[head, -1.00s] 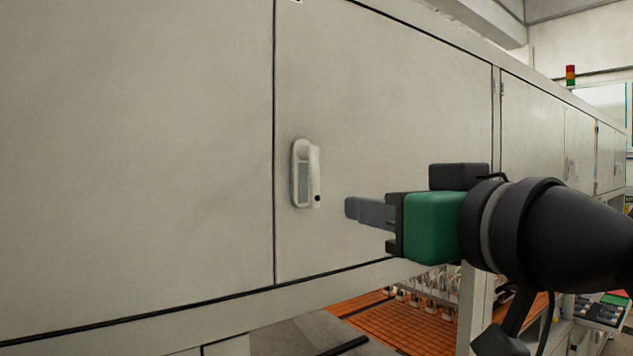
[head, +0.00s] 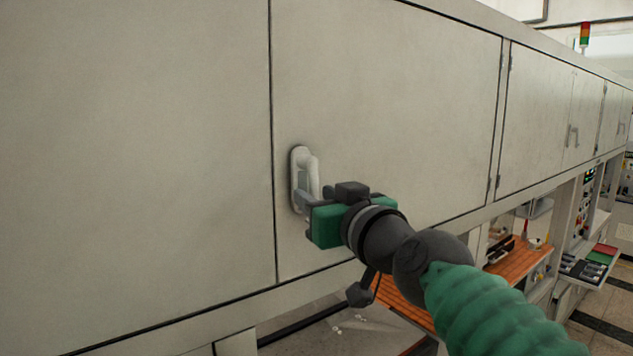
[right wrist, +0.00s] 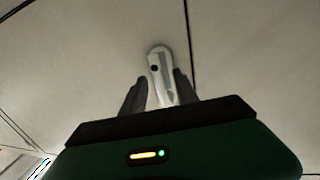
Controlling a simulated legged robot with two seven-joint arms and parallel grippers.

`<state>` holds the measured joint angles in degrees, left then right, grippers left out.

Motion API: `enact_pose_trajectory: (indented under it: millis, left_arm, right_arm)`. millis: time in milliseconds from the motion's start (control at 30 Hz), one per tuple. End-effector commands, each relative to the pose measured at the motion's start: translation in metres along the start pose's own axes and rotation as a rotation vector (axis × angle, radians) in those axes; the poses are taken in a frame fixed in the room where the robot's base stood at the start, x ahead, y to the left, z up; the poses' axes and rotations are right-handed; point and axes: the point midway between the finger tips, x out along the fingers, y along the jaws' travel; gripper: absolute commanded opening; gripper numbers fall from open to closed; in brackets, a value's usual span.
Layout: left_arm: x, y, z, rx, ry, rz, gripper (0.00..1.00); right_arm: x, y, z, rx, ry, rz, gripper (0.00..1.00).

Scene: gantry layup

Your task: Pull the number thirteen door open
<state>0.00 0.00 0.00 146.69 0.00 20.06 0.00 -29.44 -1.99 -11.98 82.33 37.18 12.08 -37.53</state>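A pale cabinet door (head: 400,110) fills the middle of the head view; no number shows on it. Its white handle (head: 301,168) sits near the door's left edge and is upright. My right gripper (head: 313,193) is at the lower part of the handle. In the right wrist view the handle (right wrist: 157,68) stands between the two dark fingers (right wrist: 160,92), which are apart with one on each side. I cannot see clear contact on both sides. The door is flush with its neighbours. My left gripper is not in view.
Another flat door panel (head: 135,150) lies to the left. More cabinet doors (head: 550,115) run off to the right. Below are an orange slatted surface (head: 520,257) and open bays under the cabinets.

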Motion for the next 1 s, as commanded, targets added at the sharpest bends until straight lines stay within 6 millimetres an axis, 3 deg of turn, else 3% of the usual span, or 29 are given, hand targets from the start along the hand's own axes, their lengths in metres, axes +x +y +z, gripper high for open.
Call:
enact_pose_trajectory:
  millis: [333,600,1000]
  left_arm:
    - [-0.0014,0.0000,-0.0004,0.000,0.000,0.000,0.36]
    - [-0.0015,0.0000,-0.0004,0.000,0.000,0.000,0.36]
    - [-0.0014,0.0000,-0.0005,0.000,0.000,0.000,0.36]
  right_arm:
    - [0.0050,-0.0010,-0.0006,-0.002,0.002,-0.001,0.35]
    - [0.0074,-0.0003,0.0000,0.000,0.001,-0.001,0.00]
    - [0.0078,0.0001,0.0010,0.000,-0.001,0.000,0.00]
